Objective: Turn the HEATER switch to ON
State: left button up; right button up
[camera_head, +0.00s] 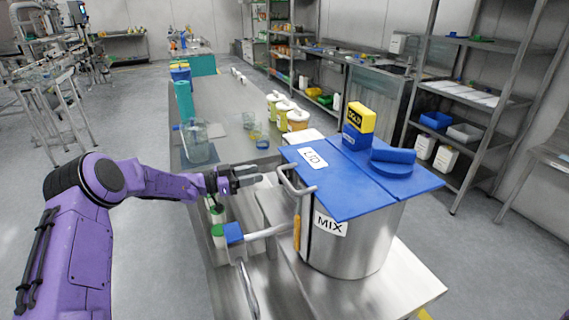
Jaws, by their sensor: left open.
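No HEATER switch or ON marking can be made out in the head view. My left gripper (248,177) reaches in from the left on its purple arm. It is open, with nothing seen between its fingers, over the near part of the long steel table and left of the steel mixing vessel (365,245). The vessel has a blue lid (345,195) labelled LID and a MIX label on its side. A machine (40,30) stands far off at the upper left; its controls are too small to read. My right gripper is not in view.
A steel table (232,105) runs back with a clear beaker (195,143) and several tubs on it. A bent metal handle (292,180) and a blue block (234,232) on a bar are close to my gripper. Shelves (480,95) line the right.

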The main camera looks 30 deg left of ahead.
pick_arm(q)
jog(key=x, duration=0.8)
jog(key=shift+s+d+r+p, duration=0.25)
jog(key=shift+d+r+p, duration=0.05)
jog(key=shift+r+p, duration=0.1)
jog(key=shift+w+f, duration=0.1)
grip_shut()
